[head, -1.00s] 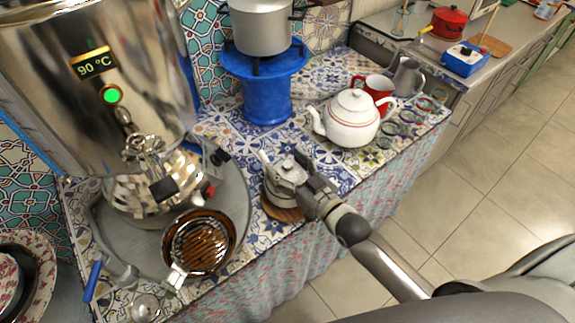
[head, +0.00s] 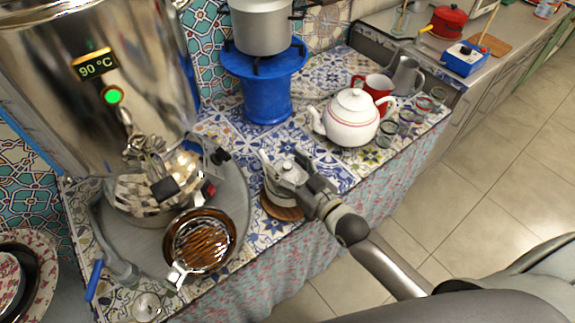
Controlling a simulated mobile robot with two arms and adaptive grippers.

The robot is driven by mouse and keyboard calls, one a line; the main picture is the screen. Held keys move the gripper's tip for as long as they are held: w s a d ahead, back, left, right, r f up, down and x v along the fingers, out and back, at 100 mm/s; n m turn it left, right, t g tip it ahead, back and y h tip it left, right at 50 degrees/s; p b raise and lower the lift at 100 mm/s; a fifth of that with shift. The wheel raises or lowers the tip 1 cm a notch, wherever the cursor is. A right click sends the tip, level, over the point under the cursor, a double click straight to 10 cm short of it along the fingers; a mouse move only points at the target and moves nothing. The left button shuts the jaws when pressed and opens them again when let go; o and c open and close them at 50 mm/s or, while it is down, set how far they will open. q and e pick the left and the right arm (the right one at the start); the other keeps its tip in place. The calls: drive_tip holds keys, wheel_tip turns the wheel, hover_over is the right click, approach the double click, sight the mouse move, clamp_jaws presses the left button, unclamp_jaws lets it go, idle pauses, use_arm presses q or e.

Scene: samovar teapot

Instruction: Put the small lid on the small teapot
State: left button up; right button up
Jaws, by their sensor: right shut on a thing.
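The small silver teapot (head: 277,193) stands on a round wooden coaster (head: 283,212) near the counter's front edge, its spout toward the left. The small lid (head: 288,171), silvery with a dark knob, shows at the top of the teapot. My right gripper (head: 298,173) reaches in from the lower right and is shut at the lid. Its fingers hide part of the teapot's right side. I cannot tell whether the lid is fully seated on the rim. My left gripper is not in view.
A white teapot (head: 350,124), a red mug (head: 378,88) and several glasses stand to the right. A samovar (head: 100,120) and a brown glass bowl (head: 200,243) are on the left. A blue stand (head: 264,92) bears a pot (head: 262,28). Patterned tiles right of the coaster are clear.

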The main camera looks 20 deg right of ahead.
drive_tip(key=o, duration=1.1)
drive_tip(key=shift+o, duration=0.9)
drive_tip(key=shift+r, duration=0.1)
wheel_tip(320, 180, up, 7)
drive_tip(key=p, duration=0.7)
